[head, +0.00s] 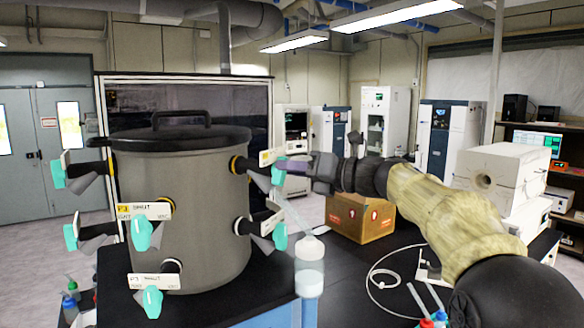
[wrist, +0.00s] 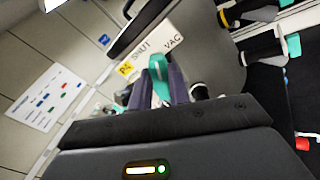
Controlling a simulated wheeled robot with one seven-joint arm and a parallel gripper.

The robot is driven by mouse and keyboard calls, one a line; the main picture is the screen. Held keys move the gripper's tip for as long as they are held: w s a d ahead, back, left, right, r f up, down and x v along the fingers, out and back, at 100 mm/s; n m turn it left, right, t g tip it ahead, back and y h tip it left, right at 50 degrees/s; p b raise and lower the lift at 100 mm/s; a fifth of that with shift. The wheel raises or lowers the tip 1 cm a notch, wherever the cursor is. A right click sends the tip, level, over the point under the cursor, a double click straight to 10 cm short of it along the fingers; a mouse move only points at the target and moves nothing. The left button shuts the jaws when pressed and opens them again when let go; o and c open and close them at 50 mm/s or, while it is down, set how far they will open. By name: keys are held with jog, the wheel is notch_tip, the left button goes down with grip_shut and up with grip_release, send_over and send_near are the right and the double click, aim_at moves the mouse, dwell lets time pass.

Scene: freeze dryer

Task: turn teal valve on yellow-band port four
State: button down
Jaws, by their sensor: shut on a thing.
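The grey drying chamber (head: 180,215) stands on the left of the bench with several side ports, each with a teal valve handle. The upper right port has a yellow band (head: 235,164) and a teal valve handle (head: 279,174). My gripper (head: 289,168) reaches it from the right. In the wrist view, the same teal handle (wrist: 159,82) sits between the purple fingers of my gripper (wrist: 161,78), which is shut on it. The white port label (wrist: 150,50) beside it has a yellow P4 tag and shows SHUT and VAC. The handle's base is partly hidden by the fingers.
Another teal handle (head: 280,236) hangs close below my gripper. A clear bottle (head: 309,270) stands near the bench front. A cardboard box (head: 360,217) and a white block (head: 500,178) are to the right. The dark bench top (head: 350,295) has free room around the tubing.

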jog(key=m+p, duration=0.1)
jog(key=m, duration=0.5)
jog(key=shift+w+p, duration=0.1)
jog(key=shift+p, duration=0.2)
jog(key=shift+d, duration=0.1)
jog(key=c, duration=1.3)
grip_release()
jog(key=shift+w+f, duration=0.1)
